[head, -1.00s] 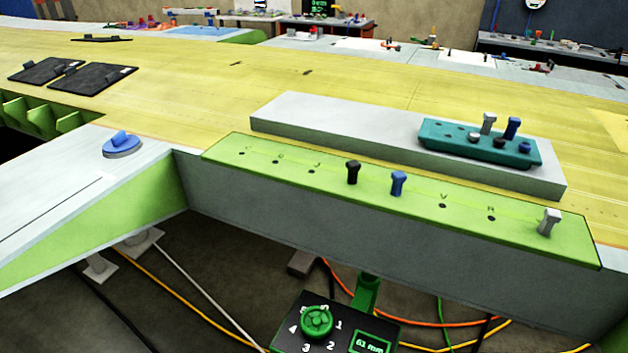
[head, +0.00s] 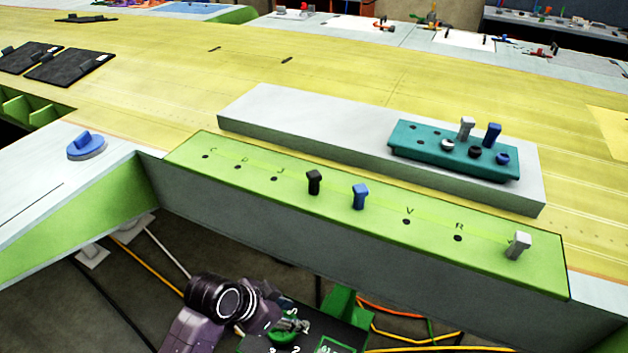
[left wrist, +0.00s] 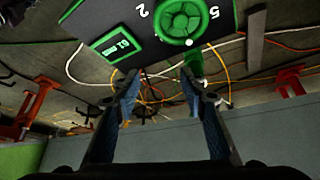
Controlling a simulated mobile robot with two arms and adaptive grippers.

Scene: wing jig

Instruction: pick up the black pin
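The black pin (head: 314,182) stands upright in the green strip (head: 340,205) along the wing's front edge, just left of a blue pin (head: 360,196). My left gripper (head: 300,326) is low in front of the wing, below the strip and well apart from the black pin. In the left wrist view its two fingers (left wrist: 166,92) are spread with nothing between them. The black pin is not visible in that view. My right gripper is in neither view.
A grey pin (head: 518,245) stands at the strip's right end. Behind it, a teal block (head: 400,150) with several pins rests on a grey bar (head: 285,115). A dial panel (left wrist: 150,30) is close to my left gripper. Cables hang below.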

